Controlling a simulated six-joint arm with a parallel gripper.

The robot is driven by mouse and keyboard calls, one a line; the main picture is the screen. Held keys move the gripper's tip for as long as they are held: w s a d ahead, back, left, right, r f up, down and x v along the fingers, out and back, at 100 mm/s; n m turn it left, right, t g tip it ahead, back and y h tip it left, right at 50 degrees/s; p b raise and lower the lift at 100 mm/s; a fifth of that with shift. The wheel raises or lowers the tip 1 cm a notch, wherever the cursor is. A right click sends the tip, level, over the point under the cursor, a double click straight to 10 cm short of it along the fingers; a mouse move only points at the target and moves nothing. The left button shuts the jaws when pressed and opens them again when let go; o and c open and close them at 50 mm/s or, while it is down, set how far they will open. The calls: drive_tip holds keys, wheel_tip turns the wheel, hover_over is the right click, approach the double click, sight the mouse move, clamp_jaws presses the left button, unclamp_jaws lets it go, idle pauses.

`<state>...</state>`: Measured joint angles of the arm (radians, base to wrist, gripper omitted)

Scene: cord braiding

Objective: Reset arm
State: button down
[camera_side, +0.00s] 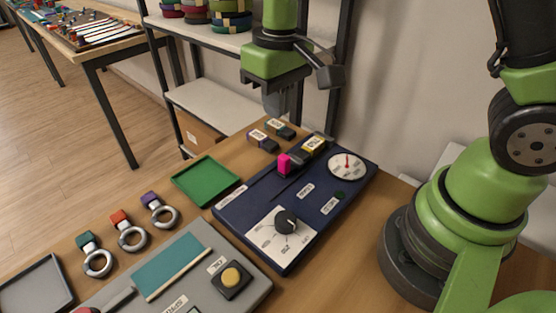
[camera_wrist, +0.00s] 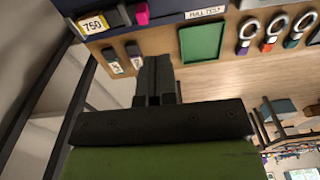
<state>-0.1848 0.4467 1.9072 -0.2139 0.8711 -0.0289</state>
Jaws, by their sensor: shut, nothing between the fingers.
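My gripper (camera_side: 277,99) hangs in the air above the far end of the wooden table in the side view. Its dark fingers (camera_wrist: 154,82) are together at the middle of the wrist view, with nothing between them. Below it in the side view is the dark blue panel (camera_side: 232,216) with a dial, a gauge (camera_side: 347,166) and a pink slider knob (camera_side: 284,163). The gripper touches none of these.
A green tray (camera_side: 206,181) lies left of the panel. Several ringed tags (camera_side: 131,231) and a grey panel (camera_side: 255,290) lie nearer. Small labelled blocks (camera_side: 262,140) sit at the table's far end. A shelf (camera_side: 215,113) stands close behind my gripper.

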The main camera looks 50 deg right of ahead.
drive_tip(key=s+d+r+m+t+y, duration=0.1)
drive_tip(key=s+d+r+m+t, duration=0.2)
drive_tip(key=s+r, duration=1)
drive_tip(key=s+t, duration=0.2)
drive_tip(key=t, duration=0.1)
drive_tip(key=shift+m+t+y, duration=0.4)
